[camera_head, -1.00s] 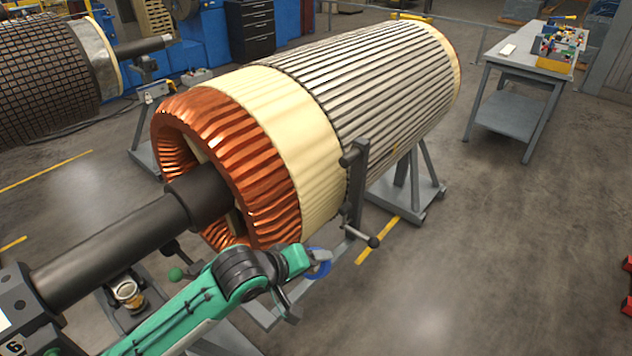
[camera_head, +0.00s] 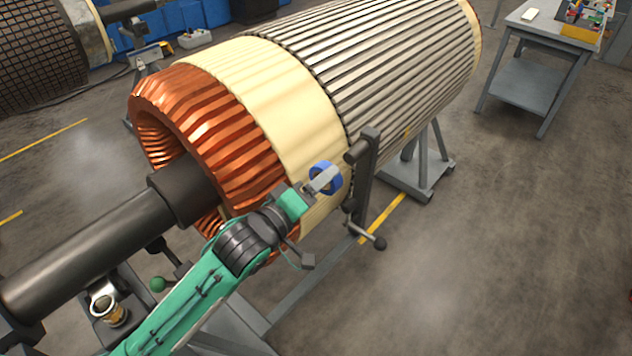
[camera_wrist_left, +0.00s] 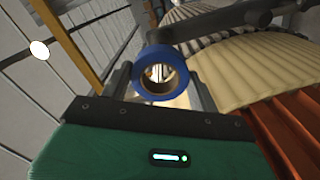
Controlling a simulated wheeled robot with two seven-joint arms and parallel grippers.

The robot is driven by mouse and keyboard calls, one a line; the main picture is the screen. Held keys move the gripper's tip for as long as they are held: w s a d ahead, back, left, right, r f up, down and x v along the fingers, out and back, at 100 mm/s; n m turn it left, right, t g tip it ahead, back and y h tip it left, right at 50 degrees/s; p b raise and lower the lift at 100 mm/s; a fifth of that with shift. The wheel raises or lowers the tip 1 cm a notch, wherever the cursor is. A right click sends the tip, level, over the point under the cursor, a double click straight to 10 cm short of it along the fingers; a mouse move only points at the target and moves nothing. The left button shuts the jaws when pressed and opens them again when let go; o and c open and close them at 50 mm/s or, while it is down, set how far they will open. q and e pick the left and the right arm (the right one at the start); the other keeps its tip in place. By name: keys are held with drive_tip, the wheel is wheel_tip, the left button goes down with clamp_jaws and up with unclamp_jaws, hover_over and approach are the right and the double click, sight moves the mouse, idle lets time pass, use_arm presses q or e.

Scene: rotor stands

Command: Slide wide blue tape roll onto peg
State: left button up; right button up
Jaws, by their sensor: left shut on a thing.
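The wide blue tape roll (camera_head: 326,165) is in my left gripper (camera_head: 324,179), which is shut on it. In the left wrist view, the roll (camera_wrist_left: 178,72) sits between the two fingers, its open hole facing the camera. The peg (camera_head: 356,151) is a short dark stub at the top of a dark upright post (camera_head: 366,185). In the head view, the roll is just left of the post and below the peg; the peg does not appear to pass through it. The exact gap is unclear. My right gripper is not in view.
The large rotor, with its copper end winding (camera_head: 205,125) and cream band (camera_head: 270,85), lies close behind my left gripper. A dark crank handle (camera_head: 372,240) sticks out below the peg. A grey table (camera_head: 535,85) stands far right.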

use_arm(q)
drive_tip(key=shift+x, duration=0.75)
drive_tip(key=shift+b+x, duration=0.5)
drive_tip(key=shift+x, duration=0.75)
drive_tip(key=shift+w+f, duration=0.1)
drive_tip(key=shift+w, duration=0.1)
drive_tip(key=shift+s+p, duration=0.1)
drive_tip(key=shift+p, duration=0.25)
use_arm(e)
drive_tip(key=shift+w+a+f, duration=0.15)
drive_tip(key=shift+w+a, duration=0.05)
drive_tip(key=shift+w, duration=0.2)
